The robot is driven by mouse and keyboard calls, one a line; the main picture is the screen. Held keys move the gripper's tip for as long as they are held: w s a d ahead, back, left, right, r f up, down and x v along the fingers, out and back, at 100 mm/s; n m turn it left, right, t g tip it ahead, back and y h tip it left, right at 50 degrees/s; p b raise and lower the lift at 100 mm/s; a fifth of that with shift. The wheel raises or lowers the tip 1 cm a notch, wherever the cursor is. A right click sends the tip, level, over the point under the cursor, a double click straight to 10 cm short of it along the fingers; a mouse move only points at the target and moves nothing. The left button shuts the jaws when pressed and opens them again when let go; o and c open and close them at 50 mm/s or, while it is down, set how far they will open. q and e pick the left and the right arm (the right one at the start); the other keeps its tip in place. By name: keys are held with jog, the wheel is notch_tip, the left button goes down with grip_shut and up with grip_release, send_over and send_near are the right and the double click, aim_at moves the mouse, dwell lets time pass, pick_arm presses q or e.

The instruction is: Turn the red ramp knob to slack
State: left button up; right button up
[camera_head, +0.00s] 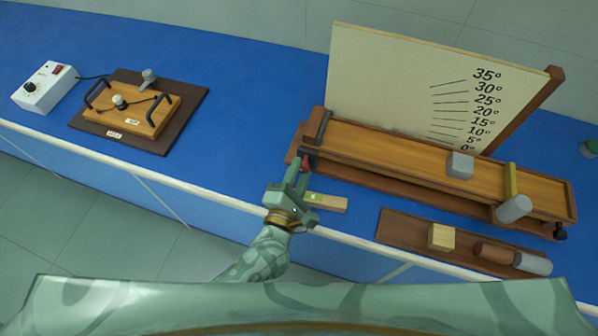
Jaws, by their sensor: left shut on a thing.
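The red ramp knob (291,160) sits at the left, lower end of the wooden ramp (400,152), mostly hidden by my fingers. My left gripper (299,168) reaches up from the bottom of the view and is shut on the knob. The knob's pointer or mark is too small and covered to read. The ramp lies low along its base, beside a white angle board (400,80) with degree marks from 0 to 35. My right gripper is not in view.
A level strip with a green window (328,202) lies just right of my left gripper. A tray (400,232) holds more blocks. A white control box (44,88) stands far left.

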pick_arm(q)
jog(key=shift+f, duration=0.1)
jog(key=o, duration=0.9)
jog(key=shift+s, duration=0.1)
jog(key=shift+o, duration=0.2)
